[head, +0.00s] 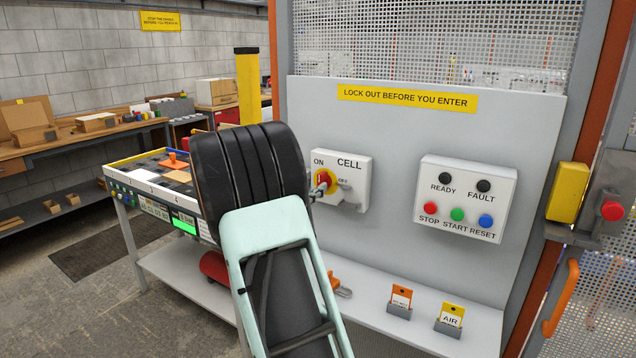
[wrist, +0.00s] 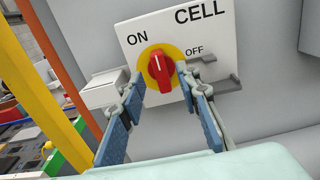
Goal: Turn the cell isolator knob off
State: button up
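The cell isolator is a white box (head: 354,166) marked CELL, ON and OFF on the grey panel. Its red knob (wrist: 161,74) sits on a yellow disc, and also shows in the head view (head: 324,181), partly hidden by my arm. The knob's grip stands nearly upright in the wrist view, white mark at the top; which label it points to is hard to tell. My gripper (wrist: 160,80) is open, one fingertip on each side of the knob, with small gaps visible. Contact cannot be told. In the head view my arm mostly hides the gripper.
A grey hasp (wrist: 215,80) sticks out right of the knob, close to the right finger. A button box (head: 467,198) is to the right. A shelf below bears an orange tag (head: 401,298) and a yellow AIR tag (head: 452,314). A worktable (head: 150,178) stands left.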

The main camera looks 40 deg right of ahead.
aim_at(319, 183)
jog(key=shift+x, duration=1.95)
grip_shut()
